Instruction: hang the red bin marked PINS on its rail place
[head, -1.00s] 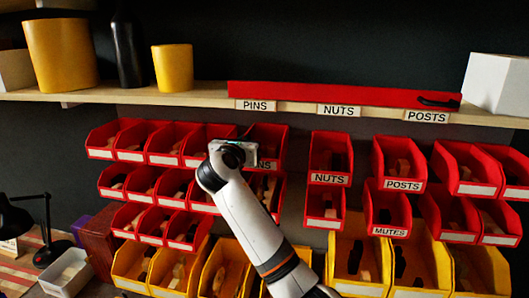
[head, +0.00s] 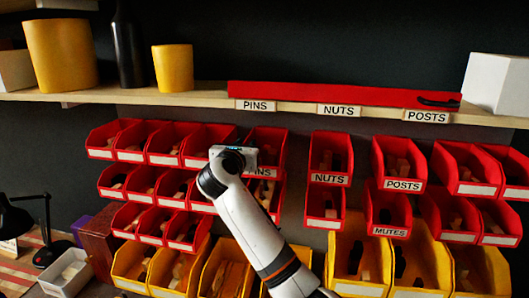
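The red bin marked PINS (head: 267,139) is in the middle of the head view, left of the NUTS bin and below the shelf's PINS label (head: 256,105). It is roughly upright at the top row's height. My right gripper (head: 236,155) is at its front left and covers part of its label. The fingertips are hidden, but the bin has moved along with the gripper, so it looks held. I cannot tell whether the bin's back touches the rail. My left gripper is not in view.
Red bins marked NUTS (head: 329,178) and POSTS (head: 403,185) hang to the right. Several red bins (head: 165,156) hang close on the left. Another red bin is below, partly behind my arm. Yellow bins (head: 360,290) fill the bottom. The wooden shelf (head: 205,98) juts out above.

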